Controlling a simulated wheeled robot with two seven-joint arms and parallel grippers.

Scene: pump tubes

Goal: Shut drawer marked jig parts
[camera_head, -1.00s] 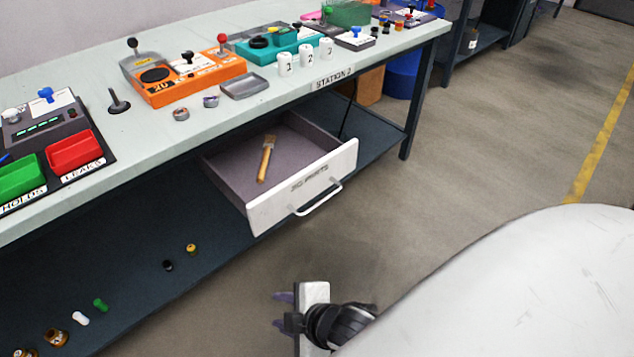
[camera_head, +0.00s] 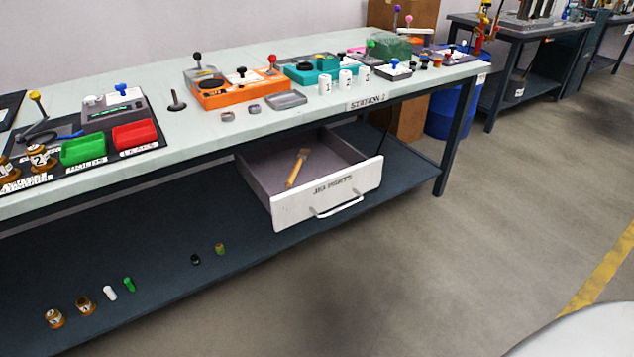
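The drawer marked jig parts (camera_head: 326,200) hangs under the table top and stands pulled out. Its front is white with a label and a bar handle (camera_head: 338,208). A wooden-handled brush (camera_head: 297,168) lies inside it on the grey floor of the drawer. Neither of my grippers is in the head view. Nothing touches the drawer front.
The pale green workbench (camera_head: 215,125) carries an orange unit (camera_head: 237,93), a red bin (camera_head: 135,135), a green bin (camera_head: 83,150) and white numbered cups. Small bottles lie on the dark lower shelf (camera_head: 170,250). A blue barrel (camera_head: 445,115) stands beyond. Floor before the drawer is clear.

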